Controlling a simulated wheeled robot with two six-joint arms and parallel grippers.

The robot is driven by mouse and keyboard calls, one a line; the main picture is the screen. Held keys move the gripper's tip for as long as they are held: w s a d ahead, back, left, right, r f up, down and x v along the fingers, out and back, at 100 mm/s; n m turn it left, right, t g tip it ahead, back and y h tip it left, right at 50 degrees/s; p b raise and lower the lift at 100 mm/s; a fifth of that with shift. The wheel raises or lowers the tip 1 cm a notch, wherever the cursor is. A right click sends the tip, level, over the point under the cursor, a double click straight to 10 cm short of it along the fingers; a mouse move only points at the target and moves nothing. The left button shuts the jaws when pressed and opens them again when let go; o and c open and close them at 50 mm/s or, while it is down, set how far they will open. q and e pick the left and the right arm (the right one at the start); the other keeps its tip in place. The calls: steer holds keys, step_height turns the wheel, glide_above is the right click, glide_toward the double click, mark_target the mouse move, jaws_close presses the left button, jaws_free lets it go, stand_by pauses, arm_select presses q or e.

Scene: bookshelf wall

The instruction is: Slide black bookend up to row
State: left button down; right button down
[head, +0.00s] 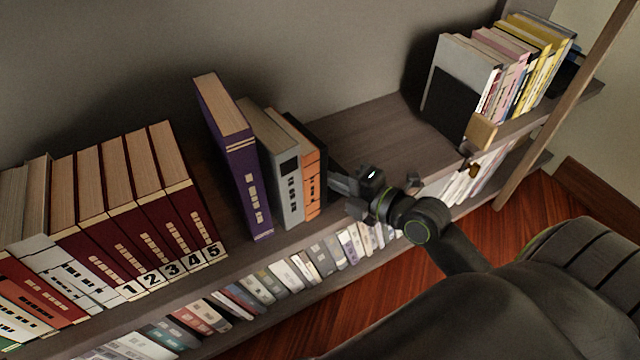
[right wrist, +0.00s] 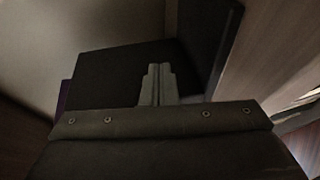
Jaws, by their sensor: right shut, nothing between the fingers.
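The black bookend (head: 320,132) stands upright on the top shelf, at the right end of a short row. That row holds a purple book (head: 228,150), a grey book (head: 280,165) and an orange book (head: 306,170). The bookend is close beside the orange book; I cannot tell whether they touch. My right gripper (head: 340,182) is shut and empty, at the bookend's right side near the shelf's front. In the right wrist view, the shut fingers (right wrist: 158,85) point at dark panels (right wrist: 115,72), probably the bookend. Contact cannot be told. My left gripper is out of view.
Numbered dark red books (head: 150,220) stand to the left, with a gap before the purple book. The shelf (head: 385,140) is bare right of the bookend. Farther right stand more books (head: 515,65) and a small wooden block (head: 480,133). A lower shelf holds more books.

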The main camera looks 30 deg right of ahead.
mark_target(316, 196)
steer(key=shift+a+b, duration=0.3)
steer(key=shift+a, duration=0.45)
steer(key=shift+a+b, duration=0.8)
steer(key=shift+a, duration=1.05)
steer(key=shift+a, duration=0.1)
steer(key=shift+a, duration=0.35)
steer(key=shift+a+b, duration=0.3)
steer(key=shift+b, duration=0.1)
steer(key=shift+d, duration=1.95)
